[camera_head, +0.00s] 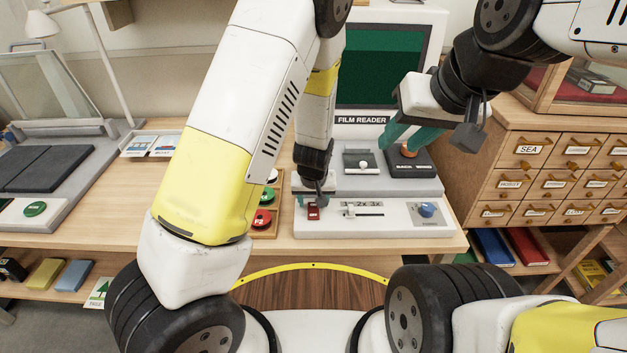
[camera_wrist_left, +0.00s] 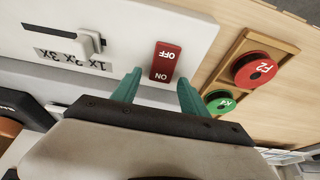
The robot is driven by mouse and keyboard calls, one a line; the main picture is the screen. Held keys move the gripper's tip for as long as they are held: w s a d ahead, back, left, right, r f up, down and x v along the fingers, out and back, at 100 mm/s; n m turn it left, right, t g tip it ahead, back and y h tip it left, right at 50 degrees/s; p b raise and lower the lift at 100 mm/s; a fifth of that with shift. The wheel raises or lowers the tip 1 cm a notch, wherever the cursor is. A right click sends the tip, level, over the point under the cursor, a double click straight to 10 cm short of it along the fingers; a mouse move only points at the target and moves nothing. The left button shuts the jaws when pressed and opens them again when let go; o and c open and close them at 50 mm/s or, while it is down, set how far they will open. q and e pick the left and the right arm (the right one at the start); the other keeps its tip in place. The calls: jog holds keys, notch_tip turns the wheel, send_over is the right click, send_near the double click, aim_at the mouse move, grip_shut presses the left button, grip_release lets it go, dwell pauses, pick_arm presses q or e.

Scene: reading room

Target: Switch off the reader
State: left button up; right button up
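The film reader (camera_head: 352,119) stands on the table with its dark green screen (camera_head: 378,66). Its red rocker switch (camera_head: 313,212) is at the left end of the front panel. In the left wrist view the switch (camera_wrist_left: 165,62) reads OFF and ON, upside down; which side is pressed I cannot tell. My left gripper (camera_wrist_left: 158,77) is open, its teal fingertips apart near the ON end; contact is unclear. In the head view my left gripper (camera_head: 313,194) is just behind the switch, partly hidden. My right gripper (camera_head: 411,139) appears open and empty above the reader's back-right part.
A slider (camera_head: 362,211) and a blue knob (camera_head: 427,209) share the front panel. A card cabinet (camera_head: 545,170) is at the right. A scanner-like device (camera_head: 50,170) is at the left.

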pick_arm(q)
jog(key=v, duration=0.7)
jog(key=shift+r, duration=0.4)
jog(key=shift+s, duration=0.15)
notch_tip(320, 180, up, 9)
jog(key=h, duration=0.2)
send_over(313, 214)
jog(key=s+a, duration=0.3)
jog(key=s+a+r+t, duration=0.1)
jog(key=s+a+r, duration=0.4)
jog(key=s+r, duration=0.2)
jog(key=s+a+r+t, duration=0.1)
jog(key=s+a+r, duration=0.5)
jog(key=r, duration=0.4)
jog(key=shift+s+m, duration=0.3)
jog(key=shift+s, duration=0.45)
